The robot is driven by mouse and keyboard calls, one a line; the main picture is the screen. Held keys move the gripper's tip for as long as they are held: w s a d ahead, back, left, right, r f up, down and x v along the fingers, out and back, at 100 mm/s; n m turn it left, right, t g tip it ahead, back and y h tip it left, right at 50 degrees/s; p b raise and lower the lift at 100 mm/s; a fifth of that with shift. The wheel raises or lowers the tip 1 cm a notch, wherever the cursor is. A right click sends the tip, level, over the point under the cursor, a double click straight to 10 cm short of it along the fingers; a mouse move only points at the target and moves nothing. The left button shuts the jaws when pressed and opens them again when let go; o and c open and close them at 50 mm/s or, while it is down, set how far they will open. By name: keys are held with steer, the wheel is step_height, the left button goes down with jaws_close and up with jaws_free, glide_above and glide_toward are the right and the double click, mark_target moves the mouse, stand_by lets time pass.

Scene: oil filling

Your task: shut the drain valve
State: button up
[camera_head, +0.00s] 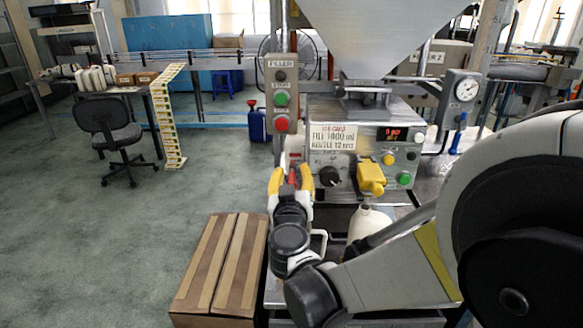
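My gripper (291,177) reaches towards the left front of the filling machine (360,135). Its two yellow-tipped fingers stand apart, one on each side of a small red part. This red part (291,175) may be the drain valve's handle; most of it is hidden by my gripper, and I cannot tell its position or whether the fingers touch it. A blue lever (456,141) hangs below the pressure gauge (466,91) at the right. No label naming the drain valve is readable.
A yellow nozzle part (371,179) sits above a pale bottle (370,220) at the machine front. The filler button post (281,100) stands close behind my gripper. A cardboard box (218,265) is at the lower left. The floor farther left is open up to an office chair (115,135).

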jaws_close()
